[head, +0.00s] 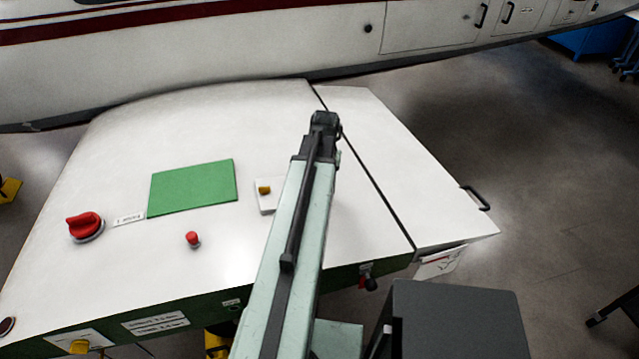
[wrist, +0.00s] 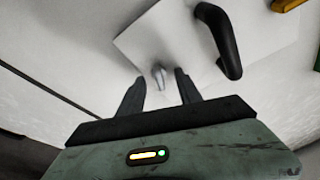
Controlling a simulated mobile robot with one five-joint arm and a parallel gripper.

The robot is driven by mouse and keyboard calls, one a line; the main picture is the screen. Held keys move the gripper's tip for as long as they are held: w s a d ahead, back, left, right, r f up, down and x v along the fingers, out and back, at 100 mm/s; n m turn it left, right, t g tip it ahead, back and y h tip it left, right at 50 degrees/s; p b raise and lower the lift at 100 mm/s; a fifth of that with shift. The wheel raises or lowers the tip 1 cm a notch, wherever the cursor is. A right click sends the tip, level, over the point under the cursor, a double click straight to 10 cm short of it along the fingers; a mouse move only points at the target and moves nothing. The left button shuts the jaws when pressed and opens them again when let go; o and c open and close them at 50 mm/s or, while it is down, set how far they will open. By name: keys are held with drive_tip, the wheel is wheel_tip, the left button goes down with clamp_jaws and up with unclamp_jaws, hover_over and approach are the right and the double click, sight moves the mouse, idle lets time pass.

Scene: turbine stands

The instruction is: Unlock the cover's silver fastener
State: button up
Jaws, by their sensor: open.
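In the wrist view, the silver fastener (wrist: 158,74) is a small metal piece on the white cover (wrist: 165,40), near the plate's lower edge. A bent black handle (wrist: 226,48) stands on the same plate, to the right of the fastener. My gripper (wrist: 160,84) is open and empty, with one dark finger on each side of the fastener in the picture. I cannot tell how far the fingertips are from the surface. In the head view, my arm reaches over the white panel, and the fastener does not show there.
The white bench panel (head: 120,160) bears a green plate (head: 192,187), a red rotary knob (head: 86,227), a small red knob (head: 193,239) and a yellow knob (head: 264,190). A white aircraft body (head: 200,55) stands behind. Open floor lies at the right.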

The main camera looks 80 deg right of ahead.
drive_tip(key=shift+s+d+r+p, duration=0.1)
drive_tip(key=shift+d+r+p, duration=0.05)
drive_tip(key=shift+r+p, duration=1.15)
drive_tip(key=shift+s+d+r+p, duration=0.1)
drive_tip(key=shift+d+r+p, duration=0.05)
drive_tip(key=shift+r+p, duration=1.15)
drive_tip(key=shift+f, duration=0.15)
